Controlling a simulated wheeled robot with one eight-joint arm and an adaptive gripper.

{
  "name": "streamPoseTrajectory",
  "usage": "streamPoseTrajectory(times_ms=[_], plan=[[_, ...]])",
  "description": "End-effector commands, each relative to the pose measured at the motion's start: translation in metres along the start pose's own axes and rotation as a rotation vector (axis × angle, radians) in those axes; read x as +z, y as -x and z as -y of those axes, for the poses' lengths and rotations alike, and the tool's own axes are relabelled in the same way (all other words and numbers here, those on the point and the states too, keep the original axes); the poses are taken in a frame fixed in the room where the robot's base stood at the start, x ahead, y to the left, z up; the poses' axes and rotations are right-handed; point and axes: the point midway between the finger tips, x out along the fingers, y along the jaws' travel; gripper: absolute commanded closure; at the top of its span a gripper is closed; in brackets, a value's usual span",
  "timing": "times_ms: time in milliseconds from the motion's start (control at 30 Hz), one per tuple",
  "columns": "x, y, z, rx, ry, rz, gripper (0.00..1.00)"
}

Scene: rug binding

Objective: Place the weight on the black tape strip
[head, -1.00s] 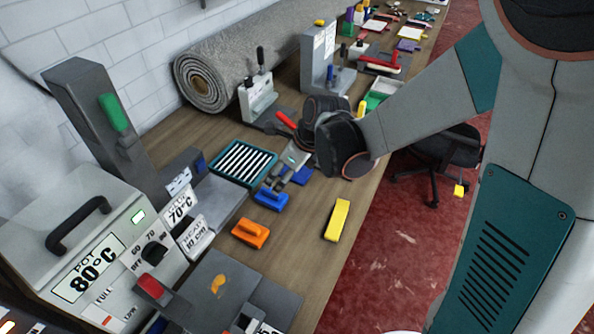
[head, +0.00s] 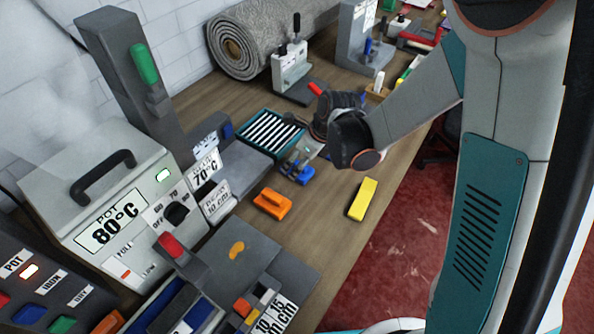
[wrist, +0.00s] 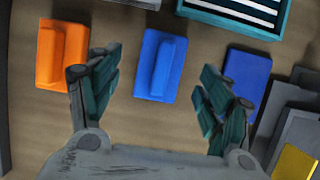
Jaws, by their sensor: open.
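A blue block with a raised grip (head: 299,180) lies on the bench, partly covered by my gripper in the head view. An orange block of the same shape (head: 272,203) lies to its lower left. I cannot tell which is the weight. My gripper (wrist: 160,92) is open and empty; in the wrist view the blue block (wrist: 161,64) shows between and beyond its fingers, and the orange block (wrist: 62,57) lies left of them. A teal-framed tray (head: 243,137) holds black and white strips; its edge shows at the top of the wrist view (wrist: 240,24).
A flat blue piece (wrist: 247,77) lies by the right finger. A yellow block (head: 362,199) lies near the bench's front edge. A grey heater box marked 80°C (head: 105,225) and a grey press (head: 140,75) stand left. A rolled rug (head: 265,40) lies behind.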

Motion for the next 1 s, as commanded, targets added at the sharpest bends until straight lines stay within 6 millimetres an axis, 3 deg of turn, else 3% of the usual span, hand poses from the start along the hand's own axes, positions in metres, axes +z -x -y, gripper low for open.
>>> streamPoseTrajectory(times_ms=[233,500,800,1000], plan=[[-0.001,-0.037,0.002,0.000,0.000,0.000,0.28],[-0.001,-0.039,0.002,0.000,0.000,0.000,0.31],[-0.001,-0.039,0.002,0.000,0.000,0.000,0.99],[-0.001,-0.038,0.002,-0.001,0.000,0.001,1.00]])
